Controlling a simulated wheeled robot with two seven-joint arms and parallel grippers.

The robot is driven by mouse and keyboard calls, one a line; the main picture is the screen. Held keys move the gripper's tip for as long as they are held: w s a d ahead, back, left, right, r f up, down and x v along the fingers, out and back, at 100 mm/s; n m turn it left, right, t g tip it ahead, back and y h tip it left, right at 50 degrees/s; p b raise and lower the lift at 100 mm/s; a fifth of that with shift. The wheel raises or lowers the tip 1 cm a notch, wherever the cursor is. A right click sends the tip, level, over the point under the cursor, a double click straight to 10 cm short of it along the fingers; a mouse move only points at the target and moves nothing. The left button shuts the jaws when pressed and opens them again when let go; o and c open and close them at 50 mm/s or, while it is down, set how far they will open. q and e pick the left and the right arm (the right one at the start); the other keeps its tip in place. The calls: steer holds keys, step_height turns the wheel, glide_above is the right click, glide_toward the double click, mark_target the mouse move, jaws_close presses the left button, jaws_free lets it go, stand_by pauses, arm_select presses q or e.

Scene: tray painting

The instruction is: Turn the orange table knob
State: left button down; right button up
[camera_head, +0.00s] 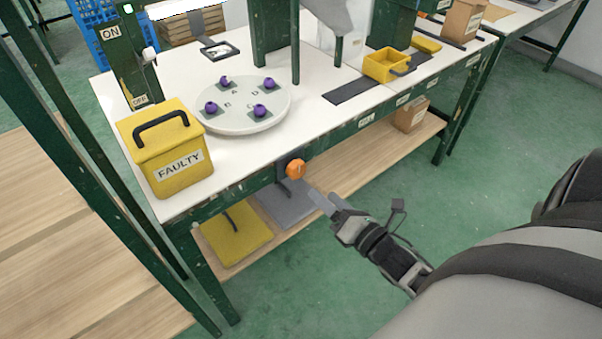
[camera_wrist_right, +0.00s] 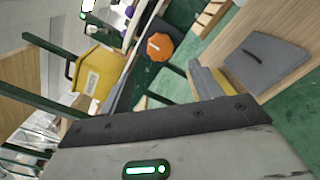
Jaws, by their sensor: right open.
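The orange table knob (camera_head: 296,169) sits on the green front edge of the workbench, below the white top. It also shows in the right wrist view (camera_wrist_right: 159,46), ahead of the gripper. My right gripper (camera_head: 322,203) is in front of the bench, to the right of and below the knob, apart from it. It is open, with nothing seen between its fingers. In the right wrist view one finger (camera_wrist_right: 205,82) shows clearly. My left gripper is out of view.
A yellow box marked FAULTY (camera_head: 168,160) stands at the bench's left front corner. A round white turntable (camera_head: 221,122) holds several purple pieces. A yellow bin (camera_head: 386,66) is farther right. Below, a lower shelf (camera_head: 340,158) carries a yellow lid and a grey lid (camera_head: 287,205). The floor before the bench is clear.

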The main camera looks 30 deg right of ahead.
mark_target(299, 173)
steer(key=w, duration=0.9)
steer(key=shift+w+a, duration=0.35)
steer(key=shift+a, duration=0.05)
steer(key=shift+c, duration=0.3)
steer(key=c, duration=0.9)
